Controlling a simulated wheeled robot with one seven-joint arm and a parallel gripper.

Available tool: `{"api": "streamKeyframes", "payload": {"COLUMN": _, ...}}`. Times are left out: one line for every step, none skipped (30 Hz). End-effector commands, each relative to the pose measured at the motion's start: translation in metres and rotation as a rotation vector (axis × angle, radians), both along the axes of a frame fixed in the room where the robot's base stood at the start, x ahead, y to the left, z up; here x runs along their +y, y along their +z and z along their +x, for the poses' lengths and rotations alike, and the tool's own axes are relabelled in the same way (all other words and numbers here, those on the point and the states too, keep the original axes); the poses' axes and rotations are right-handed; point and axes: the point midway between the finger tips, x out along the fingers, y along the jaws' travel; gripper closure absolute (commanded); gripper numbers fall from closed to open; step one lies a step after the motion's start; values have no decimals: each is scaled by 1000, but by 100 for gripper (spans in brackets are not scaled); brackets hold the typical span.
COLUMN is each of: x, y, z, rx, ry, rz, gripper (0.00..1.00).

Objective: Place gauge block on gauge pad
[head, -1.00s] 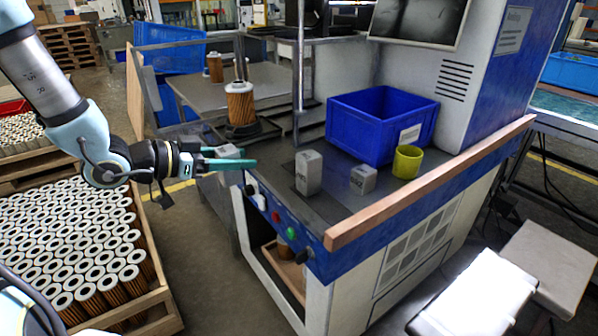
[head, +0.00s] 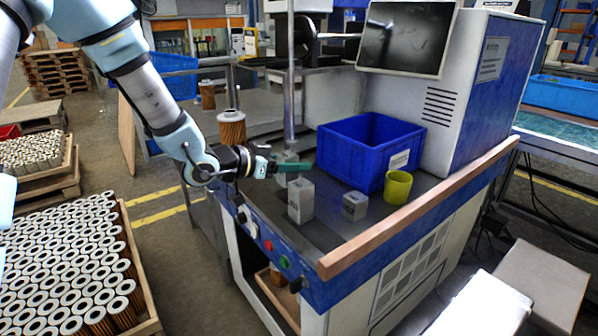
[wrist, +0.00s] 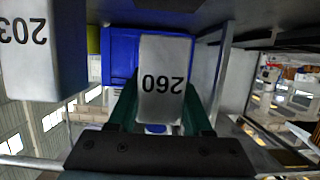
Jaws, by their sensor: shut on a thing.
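My gripper (head: 296,166) has green fingers and is shut on a light grey gauge block (head: 287,157) above the left part of the machine's bench. In the wrist view the held block (wrist: 163,80) reads 260, upside down, between the two fingers (wrist: 160,112). A tall grey block (head: 300,202) stands upright on the bench, just right of and below my gripper. In the wrist view a block marked 203 (wrist: 42,50) is at the left, apart from the held one. A smaller grey block (head: 355,206) sits further right. I cannot clearly make out the gauge pad on the dark bench top.
A wooden rail (head: 420,205) edges the front. A filter cartridge (head: 232,130) stands behind my wrist.

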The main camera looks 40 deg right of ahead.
Motion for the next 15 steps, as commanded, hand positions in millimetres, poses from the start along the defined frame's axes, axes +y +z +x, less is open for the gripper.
{"api": "streamKeyframes", "payload": {"x": -7, "y": 1, "z": -1, "rx": 0, "ry": -3, "rz": -1, "gripper": 100}}
{"api": "streamKeyframes", "payload": {"x": -10, "y": 1, "z": -1, "rx": 0, "ry": -2, "rz": -2, "gripper": 100}}
{"api": "streamKeyframes", "payload": {"x": -13, "y": 1, "z": -1, "rx": -1, "ry": -1, "rz": -2, "gripper": 100}}
{"api": "streamKeyframes", "payload": {"x": -14, "y": 1, "z": -1, "rx": -1, "ry": 0, "rz": -2, "gripper": 100}}
{"api": "streamKeyframes", "payload": {"x": -15, "y": 1, "z": -1, "rx": 0, "ry": 0, "rz": -2, "gripper": 100}}
{"api": "streamKeyframes", "payload": {"x": -16, "y": -1, "z": -1, "rx": 0, "ry": 0, "rz": -1, "gripper": 100}}
{"api": "streamKeyframes", "payload": {"x": -16, "y": -3, "z": -1, "rx": 1, "ry": 0, "rz": -1, "gripper": 100}}
{"api": "streamKeyframes", "payload": {"x": -16, "y": -6, "z": -1, "rx": 2, "ry": 0, "rz": 0, "gripper": 100}}
{"api": "streamKeyframes", "payload": {"x": -15, "y": -11, "z": -2, "rx": 2, "ry": -1, "rz": 1, "gripper": 100}}
{"api": "streamKeyframes", "payload": {"x": -15, "y": -15, "z": -2, "rx": 3, "ry": -1, "rz": 1, "gripper": 100}}
{"api": "streamKeyframes", "payload": {"x": -15, "y": -19, "z": -2, "rx": 3, "ry": -1, "rz": 2, "gripper": 100}}
{"api": "streamKeyframes", "payload": {"x": -15, "y": -24, "z": -2, "rx": 3, "ry": -1, "rz": 1, "gripper": 100}}
{"api": "streamKeyframes", "payload": {"x": -15, "y": -28, "z": -2, "rx": 3, "ry": -1, "rz": 1, "gripper": 100}}
{"api": "streamKeyframes", "payload": {"x": -15, "y": -31, "z": -1, "rx": 3, "ry": 0, "rz": 1, "gripper": 100}}
{"api": "streamKeyframes", "payload": {"x": -15, "y": -34, "z": -1, "rx": 1, "ry": 0, "rz": 1, "gripper": 100}}
